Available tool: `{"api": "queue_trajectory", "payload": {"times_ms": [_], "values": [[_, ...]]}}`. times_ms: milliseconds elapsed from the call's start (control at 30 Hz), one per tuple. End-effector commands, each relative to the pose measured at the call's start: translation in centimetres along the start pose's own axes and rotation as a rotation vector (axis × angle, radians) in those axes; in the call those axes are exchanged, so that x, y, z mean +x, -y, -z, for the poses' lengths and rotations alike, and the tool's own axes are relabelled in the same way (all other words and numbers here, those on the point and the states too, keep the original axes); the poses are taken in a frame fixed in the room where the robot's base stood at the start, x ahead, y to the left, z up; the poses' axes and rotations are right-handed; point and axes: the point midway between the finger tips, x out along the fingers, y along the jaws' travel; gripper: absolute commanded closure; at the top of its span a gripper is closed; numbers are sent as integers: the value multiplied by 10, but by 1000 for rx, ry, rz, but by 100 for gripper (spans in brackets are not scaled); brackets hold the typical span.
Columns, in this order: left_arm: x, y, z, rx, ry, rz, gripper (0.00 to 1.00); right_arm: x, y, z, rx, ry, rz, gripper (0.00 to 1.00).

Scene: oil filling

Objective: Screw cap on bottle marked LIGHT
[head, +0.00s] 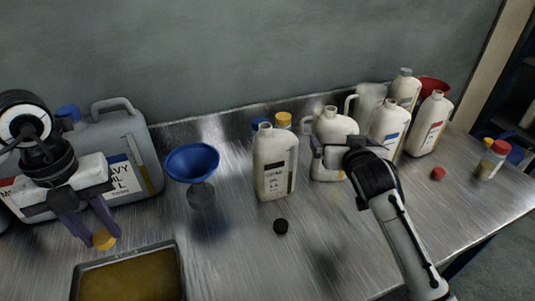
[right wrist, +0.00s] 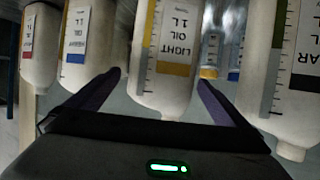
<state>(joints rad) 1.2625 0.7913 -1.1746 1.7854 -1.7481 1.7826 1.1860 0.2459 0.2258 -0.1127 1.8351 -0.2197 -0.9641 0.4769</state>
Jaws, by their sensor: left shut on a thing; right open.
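My left gripper (head: 100,234) is shut on a yellow cap (head: 104,240), held near the metal tray at the left. The white LIGHT oil bottle (head: 331,123) stands upright near the middle back of the bench, its neck uncapped. In the right wrist view the bottle (right wrist: 170,50) shows its LIGHT OIL 1 L label with a yellow band, between the two fingers. My right gripper (head: 335,152) is open at this bottle, with a finger on either side. The gripper hides part of the bottle in the head view.
A white bottle (head: 275,165) stands left of the LIGHT bottle, with a black cap (head: 281,226) in front. More white bottles (head: 430,125) stand to the right, near a red cap (head: 438,173). A blue funnel (head: 193,160), grey canister (head: 135,150) and oil tray (head: 180,275) are at left.

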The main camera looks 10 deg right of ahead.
Motion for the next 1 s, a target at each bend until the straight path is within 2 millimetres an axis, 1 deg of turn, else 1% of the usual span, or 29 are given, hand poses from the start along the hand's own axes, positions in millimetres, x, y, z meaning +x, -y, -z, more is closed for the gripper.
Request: {"api": "queue_trajectory", "payload": {"times_ms": [67, 167, 400, 533, 633, 933, 967, 1000], "values": [[0, 0, 0, 0, 0, 0, 92, 0, 0, 0, 0, 0, 0, 0], [-1, 0, 0, 0, 0, 0, 92, 6, 0, 0, -1, 1, -1, 0], [-5, 0, 0, 0, 0, 0, 92, 38, 3, -3, -1, 1, -1, 0], [-6, 0, 0, 0, 0, 0, 92, 49, 3, -4, 0, 1, -1, 0], [-6, 0, 0, 0, 0, 0, 92, 52, 3, -4, 0, 1, -1, 0], [-6, 0, 0, 0, 0, 0, 92, 52, 3, -4, 0, 1, -1, 0], [-6, 0, 0, 0, 0, 0, 92, 52, 3, -4, 0, 1, -1, 3], [-6, 0, 0, 0, 0, 0, 92, 52, 3, -4, 0, 1, -1, 10]]}}
